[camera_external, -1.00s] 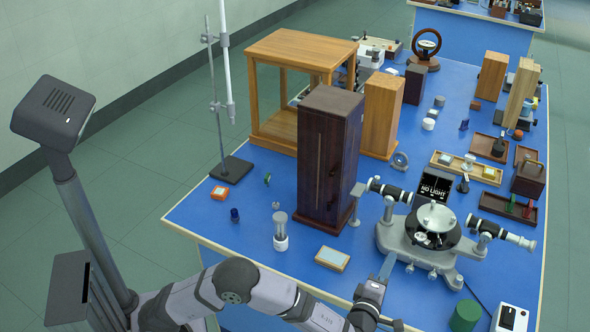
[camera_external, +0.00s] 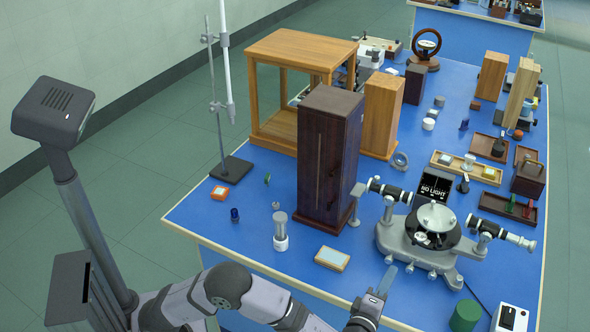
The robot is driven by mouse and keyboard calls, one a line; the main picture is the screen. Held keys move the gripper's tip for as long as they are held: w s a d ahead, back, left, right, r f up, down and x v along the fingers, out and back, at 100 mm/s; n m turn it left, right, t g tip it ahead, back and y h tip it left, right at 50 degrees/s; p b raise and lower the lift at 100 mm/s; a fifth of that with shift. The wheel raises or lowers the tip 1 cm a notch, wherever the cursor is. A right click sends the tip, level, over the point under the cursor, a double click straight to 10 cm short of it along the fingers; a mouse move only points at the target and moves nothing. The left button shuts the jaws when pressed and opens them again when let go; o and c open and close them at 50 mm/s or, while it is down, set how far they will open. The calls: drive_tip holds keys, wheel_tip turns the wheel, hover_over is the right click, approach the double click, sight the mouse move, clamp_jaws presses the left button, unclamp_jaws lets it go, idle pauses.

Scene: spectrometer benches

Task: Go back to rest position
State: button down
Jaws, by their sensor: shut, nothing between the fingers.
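My gripper (camera_external: 387,277) is at the front of the blue bench, at the lower middle of the view. Its fingers are closed together with nothing seen between them. They point up and to the right, in front of the grey spectrometer (camera_external: 430,245) and apart from it in the picture. My grey arm reaches in from the lower left, and part of it is cut off by the bottom edge.
A small framed card (camera_external: 332,258) lies left of my gripper, with a tall dark wooden cabinet (camera_external: 328,155) behind it. A green cylinder (camera_external: 465,316) and a white box (camera_external: 510,319) stand to the right.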

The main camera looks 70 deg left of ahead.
drive_tip(key=w+d+r+m+t+h+p, duration=0.2)
drive_tip(key=w+r+m+h+p, duration=0.1)
drive_tip(key=r+m+h+p, duration=0.35)
drive_tip(key=s+a+f+m+g+h+p, duration=0.1)
drive_tip(key=s+m+g+p, duration=0.3)
drive_tip(key=s, duration=0.8)
drive_tip(key=s+a+f+m+g+h+p, duration=0.2)
drive_tip(key=s+a+m+g+p, duration=0.2)
drive_tip(key=s+m, duration=0.5)
drive_tip(key=s+a+f+m+g+h+p, duration=0.1)
drive_tip(key=s+m+g+p, duration=0.4)
drive_tip(key=s, duration=1.2)
drive_tip(key=shift+a+f+m+g+h, duration=0.2)
drive_tip(key=shift+a+m+g+h, duration=0.5)
drive_tip(key=shift+m+g+h, duration=0.25)
